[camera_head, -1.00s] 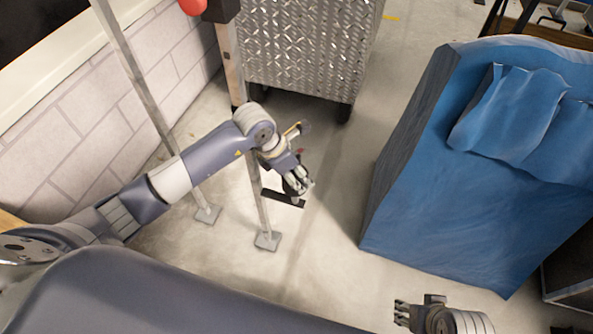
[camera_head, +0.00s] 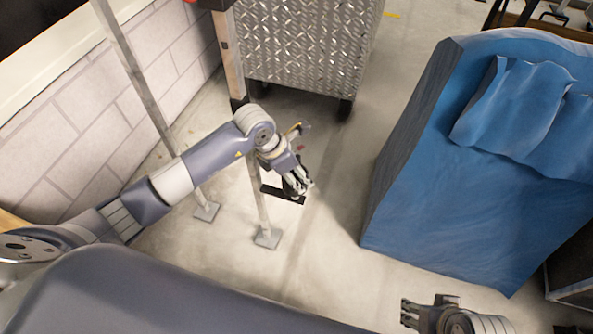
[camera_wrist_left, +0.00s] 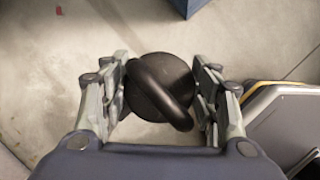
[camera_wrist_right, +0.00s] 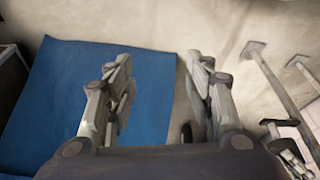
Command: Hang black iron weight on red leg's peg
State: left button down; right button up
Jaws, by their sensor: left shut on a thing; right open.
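A black iron weight (camera_wrist_left: 160,88), round with a thick loop handle, sits between the fingers of my left gripper (camera_wrist_left: 160,80) in the left wrist view. That gripper is shut on it. My right gripper (camera_head: 408,313) is open and empty, also seen in the right wrist view (camera_wrist_right: 159,60).
A blue-covered block (camera_head: 470,170) stands to the right. A metal tread-plate box (camera_head: 300,45) is at the back. A second post (camera_head: 150,95) and a block wall (camera_head: 90,140) are at the left. Bare floor (camera_head: 325,235) lies between the posts and the blue block.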

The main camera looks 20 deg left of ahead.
pick_arm(q)
jog(key=shift+w+f+b, duration=0.1)
jog(key=shift+f+b, duration=0.25)
jog(key=shift+f, duration=0.05)
jog(key=shift+d+f+b, duration=0.1)
jog(key=shift+f+b, duration=0.75)
jog(key=shift+f, duration=0.2)
jog(key=shift+f+b, duration=0.5)
jog(key=shift+f, duration=0.45)
pick_arm(e)
jog(key=w+a+r+t+y, duration=0.1)
jog(key=w+a+r+t, duration=0.1)
jog(key=w, duration=0.4)
jog(key=w+a+r+t, duration=0.2)
jog(key=w+r+t, duration=0.1)
jog(key=w+t, duration=0.1)
jog(key=shift+w+t+y, duration=0.4)
jog(key=shift+w, duration=0.45)
pick_arm(q)
jog(key=shift+f+b, duration=0.2)
jog(key=shift+b, duration=0.1)
pick_arm(e)
jog(key=shift+w+r+t, duration=0.3)
jog(key=shift+w+r, duration=0.15)
pick_arm(q)
jog(key=shift+f, duration=0.15)
pick_arm(e)
jog(key=shift+w+a+r+t, duration=0.25)
jog(key=shift+r+t, duration=0.05)
jog(key=shift+r, duration=0.05)
